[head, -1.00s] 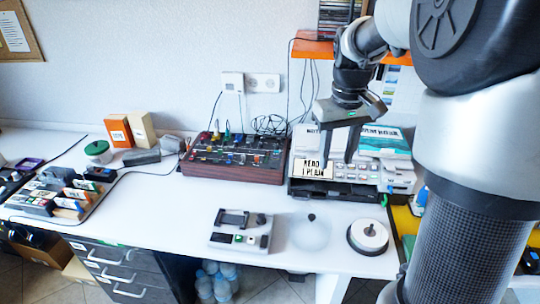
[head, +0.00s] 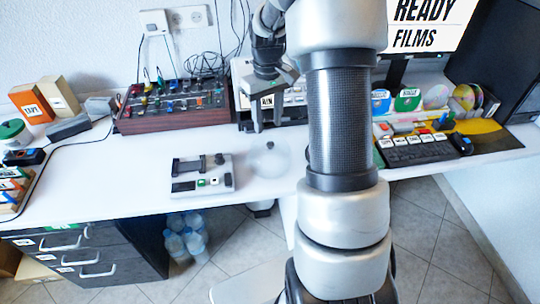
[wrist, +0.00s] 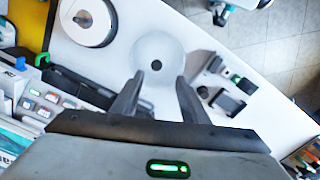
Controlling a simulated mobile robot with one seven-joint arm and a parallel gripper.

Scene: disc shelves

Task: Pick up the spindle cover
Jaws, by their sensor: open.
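The spindle cover is a clear, frosted dome with a black knob on top. It stands on the white worktop in the head view (head: 270,165), right of a grey device (head: 202,182). It also shows in the wrist view (wrist: 160,48), its knob just beyond the fingertips. My gripper (head: 268,126) is open and empty, pointing down above and behind the cover in the head view. In the wrist view my gripper (wrist: 160,78) has its two fingers spread either side of the line to the knob. No contact with the cover shows.
A disc spindle (wrist: 87,20) stands beside the cover in the wrist view; my arm hides it in the head view. A mixer with coloured knobs (head: 175,105) stands at the back. A keyboard-like panel (head: 425,148) lies at right. The worktop's front edge is close to the cover.

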